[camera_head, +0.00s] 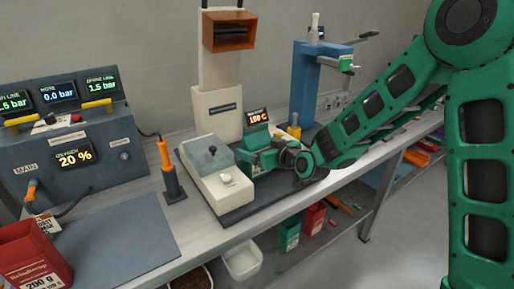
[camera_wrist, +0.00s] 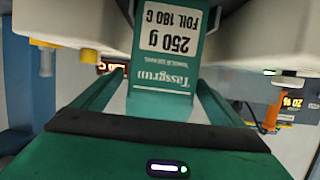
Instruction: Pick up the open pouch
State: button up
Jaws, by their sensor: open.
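A green pouch (camera_wrist: 160,60) with a white label, its print upside down, fills the top middle of the wrist view. Its upper part in that view runs out between two pale machine parts, so I cannot see whether its mouth is open. My gripper (camera_wrist: 160,84) is open, with one green finger on each side of the pouch; I cannot tell whether they touch it. In the head view my gripper (camera_head: 254,160) reaches in at the right side of the pale sealing machine (camera_head: 217,172). There the pouch is hard to tell apart from my green gripper.
A red pouch (camera_head: 35,258) stands at the left bench edge by a grey mat (camera_head: 110,245). An orange-handled tool (camera_head: 170,170) stands left of the machine. A blue press (camera_head: 312,85) is behind. Bins and pouches lie on the shelf below.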

jog(key=shift+w+a+f, duration=0.2)
jog(key=shift+w+a, duration=0.15)
jog(key=shift+w, duration=0.05)
jog(key=c, duration=0.9)
jog(key=shift+r, duration=0.1)
